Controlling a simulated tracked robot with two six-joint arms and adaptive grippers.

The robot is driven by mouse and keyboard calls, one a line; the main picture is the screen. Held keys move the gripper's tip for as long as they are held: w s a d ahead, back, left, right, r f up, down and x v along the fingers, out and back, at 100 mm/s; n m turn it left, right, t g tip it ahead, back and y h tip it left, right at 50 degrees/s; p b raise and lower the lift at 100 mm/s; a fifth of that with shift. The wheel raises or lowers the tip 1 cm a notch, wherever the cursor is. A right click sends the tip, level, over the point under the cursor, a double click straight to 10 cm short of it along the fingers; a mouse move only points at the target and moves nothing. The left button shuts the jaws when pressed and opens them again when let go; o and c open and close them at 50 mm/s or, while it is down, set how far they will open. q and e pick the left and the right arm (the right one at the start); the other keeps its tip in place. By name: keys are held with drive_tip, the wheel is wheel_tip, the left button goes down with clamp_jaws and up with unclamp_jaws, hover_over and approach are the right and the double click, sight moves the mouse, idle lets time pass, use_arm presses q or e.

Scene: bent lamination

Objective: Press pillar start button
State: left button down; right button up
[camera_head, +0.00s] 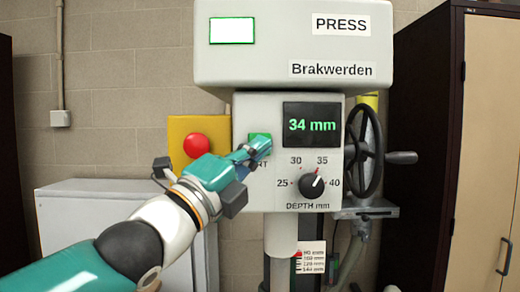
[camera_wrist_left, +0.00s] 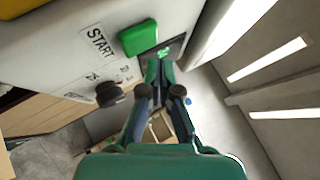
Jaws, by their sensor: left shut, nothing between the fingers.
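The green start button (camera_head: 257,136) is on the front of the pale press pillar (camera_head: 262,190), left of the display, with its label partly covered by my left gripper. My left gripper (camera_head: 264,147) is shut and empty, its tips in front of the button in the head view. In the left wrist view the button (camera_wrist_left: 138,37) shows whole beside the START label, and the closed fingertips (camera_wrist_left: 160,66) lie just below and right of it. I cannot tell whether they touch the pillar face. My right gripper is not in view.
The display (camera_head: 311,125) reads 34 mm, above a depth knob (camera_head: 311,185). A red button (camera_head: 196,145) on a yellow plate is left of the pillar. A black handwheel (camera_head: 364,150) is at its right. The press head (camera_head: 270,70) overhangs above.

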use_arm(q)
drive_tip(key=s+b, duration=0.3)
drive_tip(key=s, duration=0.1)
drive_tip(key=shift+s, duration=0.2)
drive_tip(key=shift+f, duration=0.1)
idle(0.5)
